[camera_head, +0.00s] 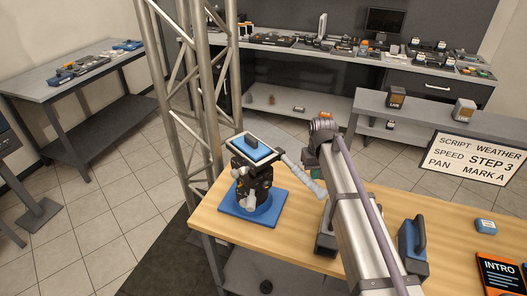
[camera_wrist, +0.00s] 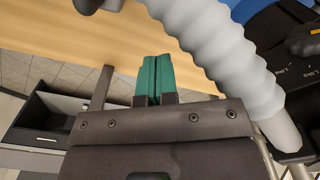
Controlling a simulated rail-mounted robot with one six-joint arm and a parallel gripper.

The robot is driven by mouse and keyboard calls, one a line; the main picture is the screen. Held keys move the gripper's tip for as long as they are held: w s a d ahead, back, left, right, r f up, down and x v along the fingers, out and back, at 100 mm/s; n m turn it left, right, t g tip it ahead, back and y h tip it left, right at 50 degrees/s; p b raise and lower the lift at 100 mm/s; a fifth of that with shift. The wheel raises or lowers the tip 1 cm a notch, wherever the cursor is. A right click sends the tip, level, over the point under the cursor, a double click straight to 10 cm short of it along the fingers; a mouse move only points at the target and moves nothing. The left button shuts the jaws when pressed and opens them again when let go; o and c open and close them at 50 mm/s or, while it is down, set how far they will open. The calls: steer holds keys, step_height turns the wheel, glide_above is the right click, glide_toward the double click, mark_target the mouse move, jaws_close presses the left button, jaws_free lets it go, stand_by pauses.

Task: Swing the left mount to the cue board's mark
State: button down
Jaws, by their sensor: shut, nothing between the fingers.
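The left mount (camera_head: 262,190) stands on a blue base plate (camera_head: 238,212) at the wooden table's left end, with a dark body and a blue-topped head. A grey ribbed handle (camera_head: 302,177) reaches from it to the right, towards my arm. In the wrist view the ribbed handle (camera_wrist: 222,50) passes close at the right of my gripper (camera_wrist: 155,62), whose teal fingers are shut together and empty. A marked dark part of the mount (camera_wrist: 290,75) shows at the right edge. The cue board (camera_head: 476,158) reads "SCRIPT WEATHER", "SPEED STEP 3", "PAN MARK A".
My arm covers the table's middle. A metal truss (camera_head: 205,110) rises behind the mount. Bare wood (camera_head: 450,215) lies between.

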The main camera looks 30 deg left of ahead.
step_height(320, 180, up, 9)
steer(key=p, duration=0.9)
steer(key=s+d+f+m+b, duration=0.1)
steer(key=s+d, duration=0.5)
steer(key=d, duration=0.7)
steer(key=s+d+f+m+b, duration=0.2)
steer(key=s+d+m, duration=0.2)
steer(key=d, duration=0.9)
steer(key=s+d+f+m+b, duration=0.2)
steer(key=s+d, duration=0.6)
steer(key=d, duration=0.6)
steer(key=shift+m, duration=0.7)
steer(key=shift+d+f, duration=0.1)
